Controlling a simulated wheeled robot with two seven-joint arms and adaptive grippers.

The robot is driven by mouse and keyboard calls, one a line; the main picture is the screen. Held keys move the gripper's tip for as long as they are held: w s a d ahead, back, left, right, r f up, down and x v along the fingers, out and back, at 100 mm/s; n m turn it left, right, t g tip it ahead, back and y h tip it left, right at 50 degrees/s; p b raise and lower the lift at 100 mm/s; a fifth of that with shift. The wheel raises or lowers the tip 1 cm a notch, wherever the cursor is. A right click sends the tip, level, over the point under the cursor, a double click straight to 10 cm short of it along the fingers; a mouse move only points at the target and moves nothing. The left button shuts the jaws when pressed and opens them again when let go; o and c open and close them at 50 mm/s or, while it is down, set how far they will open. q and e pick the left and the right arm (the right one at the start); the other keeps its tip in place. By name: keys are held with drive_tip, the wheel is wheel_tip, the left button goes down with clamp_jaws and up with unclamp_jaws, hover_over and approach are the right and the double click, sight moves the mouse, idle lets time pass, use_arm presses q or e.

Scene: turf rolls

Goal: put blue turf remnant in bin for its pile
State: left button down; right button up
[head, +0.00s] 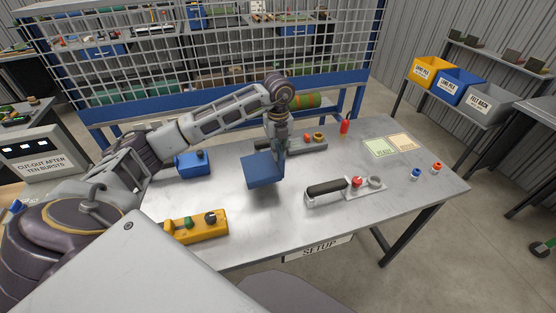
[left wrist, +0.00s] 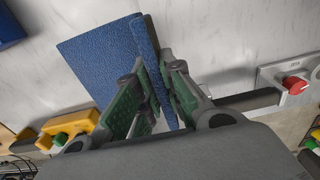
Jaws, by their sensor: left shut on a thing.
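The blue turf remnant (head: 262,172) is held above the middle of the metal table. My left gripper (head: 277,145) is shut on it from above. In the left wrist view the remnant (left wrist: 98,62) shows a broad textured blue face and a narrower blue part between the green-padded fingers (left wrist: 155,100). Three bins stand on a rack at the far right: a yellow bin (head: 427,72), a blue bin (head: 453,86) and a grey bin (head: 487,103). Each has a white label, too small to read surely. My right gripper is not in view.
On the table (head: 260,225) are a yellow tool box (head: 197,228), a blue box (head: 192,163), a black-handled device (head: 345,187), a red bottle (head: 344,126), two cards (head: 390,146) and small red and blue knobs. A wire mesh rack stands behind. Floor separates the table from the bins.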

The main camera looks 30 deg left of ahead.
use_arm(q)
wheel_tip(320, 180, up, 3)
drive_tip(key=shift+r, duration=0.35)
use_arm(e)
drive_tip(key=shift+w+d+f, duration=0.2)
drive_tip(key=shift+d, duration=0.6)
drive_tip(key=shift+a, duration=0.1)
